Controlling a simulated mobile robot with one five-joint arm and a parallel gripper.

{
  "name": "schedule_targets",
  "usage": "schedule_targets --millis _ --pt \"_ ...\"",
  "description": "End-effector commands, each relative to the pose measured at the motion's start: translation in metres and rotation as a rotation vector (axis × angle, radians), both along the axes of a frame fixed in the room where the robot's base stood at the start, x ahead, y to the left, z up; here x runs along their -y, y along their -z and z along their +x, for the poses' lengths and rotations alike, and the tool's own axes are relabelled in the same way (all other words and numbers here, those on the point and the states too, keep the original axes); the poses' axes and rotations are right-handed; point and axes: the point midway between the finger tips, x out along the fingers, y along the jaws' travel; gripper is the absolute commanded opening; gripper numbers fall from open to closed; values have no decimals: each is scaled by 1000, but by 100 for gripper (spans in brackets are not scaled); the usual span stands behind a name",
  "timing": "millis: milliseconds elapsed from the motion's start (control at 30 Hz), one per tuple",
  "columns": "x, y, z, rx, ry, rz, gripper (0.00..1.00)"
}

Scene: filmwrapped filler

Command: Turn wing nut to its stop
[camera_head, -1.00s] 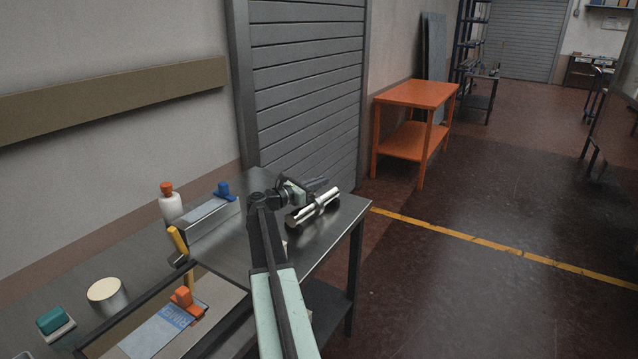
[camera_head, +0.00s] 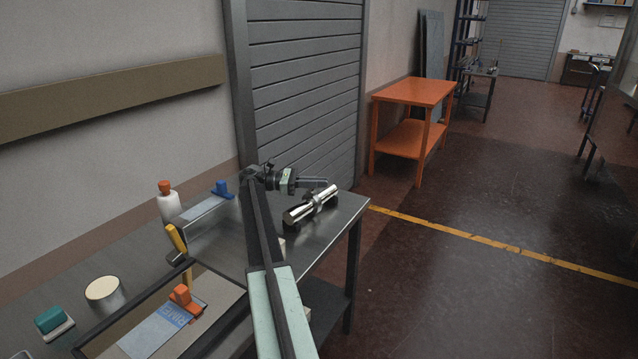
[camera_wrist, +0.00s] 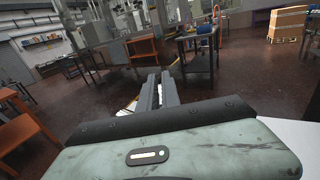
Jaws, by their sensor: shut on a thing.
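A shiny metal cylinder (camera_head: 298,214) lies on the near steel table, with a band or clamp (camera_head: 317,203) around its middle. My gripper (camera_head: 322,181) is just above and behind the cylinder, its fingers pointing right. In the wrist view the fingers (camera_wrist: 160,90) are close together, with a thin bright sliver between them. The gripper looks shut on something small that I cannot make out. I cannot pick out the wing nut for certain in either view. Whether the fingers touch the clamp is too small to tell.
The steel table (camera_head: 340,222) also holds a white bottle (camera_head: 169,207), a yellow-handled tool (camera_head: 176,239), a round tin (camera_head: 104,290), a teal-topped block (camera_head: 52,319) and a tray with an orange-handled item (camera_head: 184,296). An orange table (camera_head: 412,93) stands beyond, with open floor to the right.

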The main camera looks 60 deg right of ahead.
Motion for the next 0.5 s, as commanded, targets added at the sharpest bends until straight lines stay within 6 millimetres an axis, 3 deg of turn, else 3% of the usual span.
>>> schedule_targets --millis 500 --pt "0 0 -2 0 49 -1 0"
